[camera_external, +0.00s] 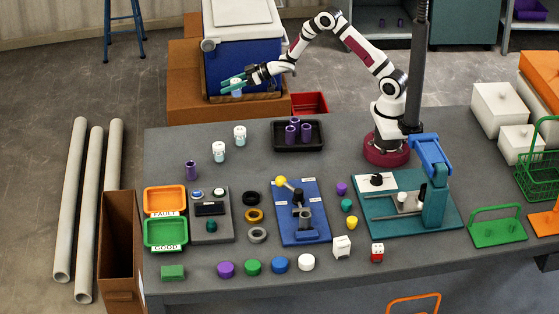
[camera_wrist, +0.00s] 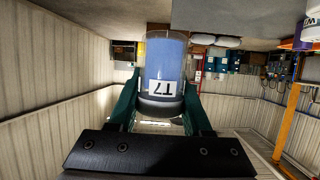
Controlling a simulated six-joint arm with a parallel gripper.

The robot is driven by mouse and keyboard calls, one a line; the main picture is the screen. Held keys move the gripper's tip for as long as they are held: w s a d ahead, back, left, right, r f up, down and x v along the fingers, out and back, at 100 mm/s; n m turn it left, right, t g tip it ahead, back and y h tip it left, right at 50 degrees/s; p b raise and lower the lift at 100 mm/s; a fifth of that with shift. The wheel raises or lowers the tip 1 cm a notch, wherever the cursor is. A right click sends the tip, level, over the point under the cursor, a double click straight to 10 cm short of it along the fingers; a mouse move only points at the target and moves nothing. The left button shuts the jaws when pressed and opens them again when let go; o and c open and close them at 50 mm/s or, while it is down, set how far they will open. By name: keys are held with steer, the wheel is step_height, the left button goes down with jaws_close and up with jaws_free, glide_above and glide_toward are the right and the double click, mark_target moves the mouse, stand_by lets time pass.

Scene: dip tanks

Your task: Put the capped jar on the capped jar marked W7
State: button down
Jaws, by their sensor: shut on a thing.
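My gripper (camera_external: 233,85) is raised beyond the table's back left, in front of the blue cooler. It is shut on a clear jar with blue contents (camera_wrist: 165,62), which shows between its green fingers (camera_wrist: 161,97) in the wrist view. The jar's label reads T7 and appears upside down there. Two white-capped jars stand upright and apart on the table's back left, one nearer (camera_external: 219,152) and one farther back (camera_external: 240,136). Their marks are too small to read in the external view. A white label with a partly cut-off mark (camera_wrist: 311,32) shows at the wrist view's right edge.
A purple cup (camera_external: 191,170) stands left of the nearer jar. A black tray (camera_external: 298,148) with several purple cups is to the right. A grey device (camera_external: 211,230) and a blue fixture (camera_external: 285,222) stand further forward. The table around the two capped jars is mostly clear.

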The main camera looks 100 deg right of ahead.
steer(key=w+a+r+n+y, duration=0.25)
steer(key=a+r+y, duration=0.2)
steer(key=a, duration=0.45)
steer(key=n+y, duration=0.2)
steer(key=n, duration=0.1)
glide_above(221, 153)
steer(key=w+d, duration=0.1)
steer(key=w, duration=0.2)
step_height(221, 153, down, 4)
steer(key=shift+g, duration=0.4)
step_height(221, 153, down, 4)
steer(key=shift+s+f, duration=0.1)
steer(key=shift+f, duration=0.1)
steer(key=shift+c, duration=1.7)
jaws_free()
